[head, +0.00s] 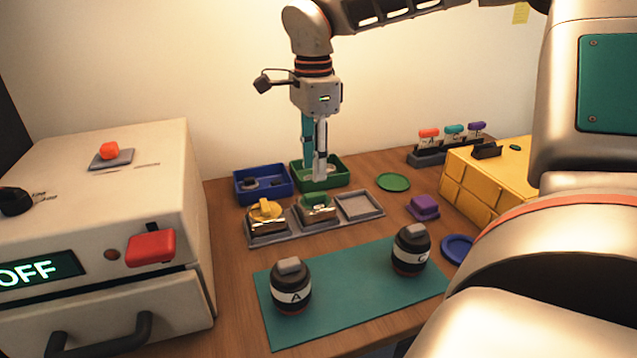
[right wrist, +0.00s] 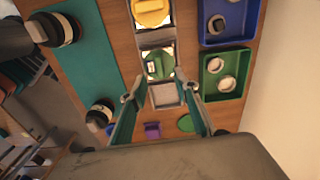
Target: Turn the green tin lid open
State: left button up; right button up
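The green-lidded tin (head: 317,214) sits in the middle compartment of a grey three-part tray (head: 290,236). Its green lid (head: 315,200) is on top, with a raised grip across it; the lid also shows in the right wrist view (right wrist: 158,66). My right gripper (head: 314,176) points down just above the green lid, its fingers apart. In the right wrist view the open fingertips (right wrist: 157,93) lie either side of the tray's line, with nothing between them. Whether they touch the lid cannot be told. My left gripper is not in view.
A yellow-lidded tin (head: 265,213) stands left of the green one; the right compartment (head: 360,206) is empty. Blue (head: 262,198) and green (head: 338,172) bins are behind. Lens barrels A (head: 291,297) and C (head: 411,262) stand on a teal mat (head: 345,299). A white cabinet (head: 150,200) is left.

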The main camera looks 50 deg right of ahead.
aim_at(314, 194)
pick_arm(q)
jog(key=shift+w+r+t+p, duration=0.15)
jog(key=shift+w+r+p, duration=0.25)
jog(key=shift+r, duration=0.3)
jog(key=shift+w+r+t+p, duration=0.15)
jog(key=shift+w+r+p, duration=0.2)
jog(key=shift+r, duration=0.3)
pick_arm(e)
notch_tip(314, 194, up, 6)
